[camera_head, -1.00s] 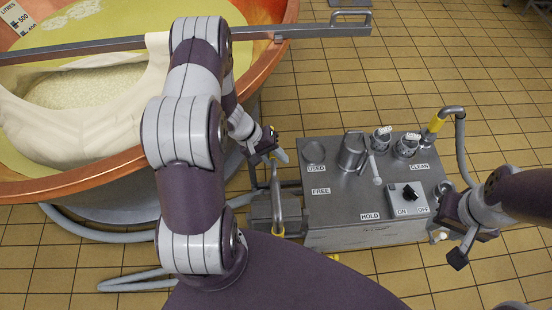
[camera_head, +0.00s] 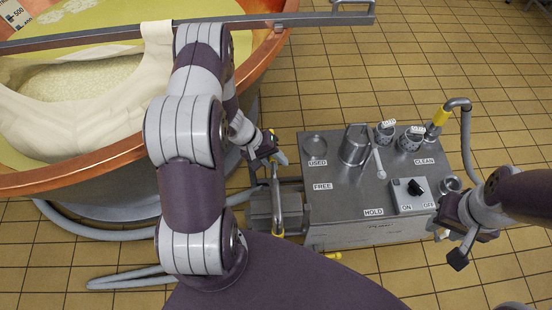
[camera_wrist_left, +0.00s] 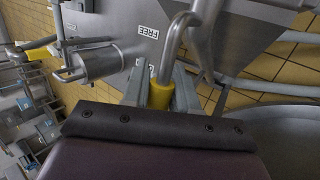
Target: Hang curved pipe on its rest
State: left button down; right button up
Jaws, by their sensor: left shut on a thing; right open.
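A grey curved pipe (camera_head: 276,190) stands at the left side of the steel station (camera_head: 340,212), with a yellow part at its lower end. My left gripper (camera_head: 272,152) is at the pipe's upper end. In the left wrist view my left gripper (camera_wrist_left: 160,85) is shut around a yellow sleeve (camera_wrist_left: 160,94), from which grey pipe (camera_wrist_left: 171,50) bends upward. My right gripper (camera_head: 465,250) is open and empty at the station's right front. I cannot tell which part is the rest; the pipe's far end is unclear.
A copper vat (camera_head: 110,165) with a cloth (camera_head: 60,105) fills the left. The station top carries a metal jug (camera_head: 355,145), brushes (camera_head: 385,132), a switch box (camera_head: 412,195) and labels. Hoses lie on the tiled floor.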

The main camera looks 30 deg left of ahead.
pick_arm(q)
jog(key=shift+f+p, duration=0.1)
jog(key=shift+p, duration=0.2)
jog(key=shift+f, duration=0.15)
jog(key=c, duration=0.8)
grip_release()
jog(key=p+v, duration=0.3)
jog(key=v, duration=0.9)
jog(key=shift+s+a+r, duration=0.15)
jog(key=shift+r, duration=0.1)
